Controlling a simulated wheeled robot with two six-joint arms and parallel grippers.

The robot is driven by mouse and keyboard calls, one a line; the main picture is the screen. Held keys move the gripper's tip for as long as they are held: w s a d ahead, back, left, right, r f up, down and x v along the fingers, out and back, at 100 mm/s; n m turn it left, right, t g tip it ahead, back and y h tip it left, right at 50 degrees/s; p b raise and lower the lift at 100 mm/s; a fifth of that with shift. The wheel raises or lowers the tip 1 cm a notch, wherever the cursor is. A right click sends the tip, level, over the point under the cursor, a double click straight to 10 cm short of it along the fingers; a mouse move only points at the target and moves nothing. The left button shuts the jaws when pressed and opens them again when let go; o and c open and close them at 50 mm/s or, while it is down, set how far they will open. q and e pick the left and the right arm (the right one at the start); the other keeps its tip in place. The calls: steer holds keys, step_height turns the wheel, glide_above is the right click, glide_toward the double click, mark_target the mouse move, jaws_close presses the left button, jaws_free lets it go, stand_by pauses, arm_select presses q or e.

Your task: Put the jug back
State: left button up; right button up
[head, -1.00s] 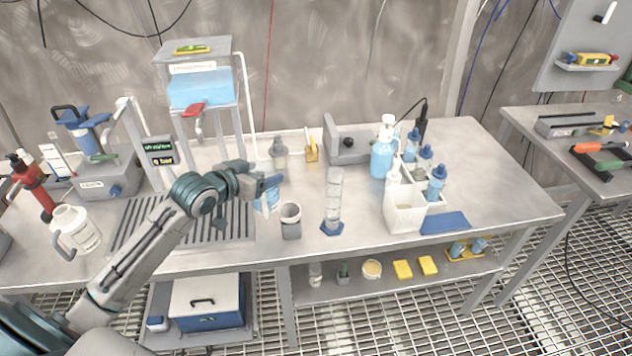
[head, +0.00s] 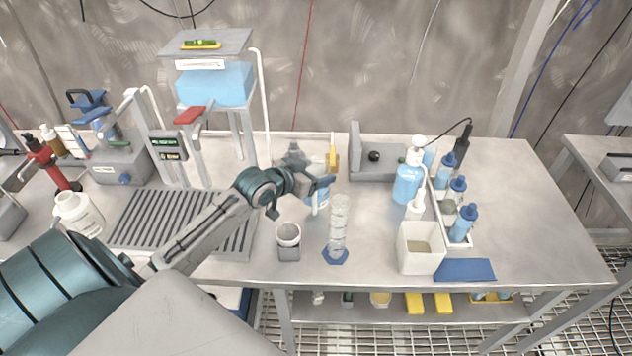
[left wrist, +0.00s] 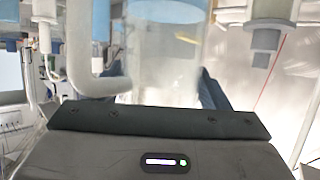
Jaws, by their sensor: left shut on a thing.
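My left gripper (head: 318,188) is shut on the jug (head: 319,200), a clear vessel with blue in it, above the back middle of the bench. The gripper hides much of the jug in the head view. In the left wrist view the jug's clear wall (left wrist: 165,65) stands between the fingers, with its pale handle (left wrist: 82,55) to the left and blue near the top edge. I cannot tell whether its base touches the bench. My right gripper is not in view.
A clear measuring cylinder (head: 338,230) and a grey cup (head: 288,240) stand in front of the gripper. A slatted drain (head: 165,222) lies to the left, below a tank stand (head: 245,130). A white caddy (head: 420,255) and pump bottle (head: 407,185) stand to the right.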

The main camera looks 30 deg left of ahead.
arm_select(q)
steer(key=f, duration=0.2)
steer(key=shift+w+f, duration=0.2)
steer(key=shift+f, duration=0.8)
steer(key=shift+s, duration=0.1)
steer(key=o, duration=0.8)
steer(key=shift+f, duration=0.15)
steer(key=shift+c, duration=0.2)
steer(key=o, duration=0.4)
steer(key=shift+r, duration=0.2)
steer(key=shift+s, duration=0.2)
steer(key=p+v, duration=0.2)
steer(key=v, duration=0.9)
steer(key=shift+s+r, duration=0.2)
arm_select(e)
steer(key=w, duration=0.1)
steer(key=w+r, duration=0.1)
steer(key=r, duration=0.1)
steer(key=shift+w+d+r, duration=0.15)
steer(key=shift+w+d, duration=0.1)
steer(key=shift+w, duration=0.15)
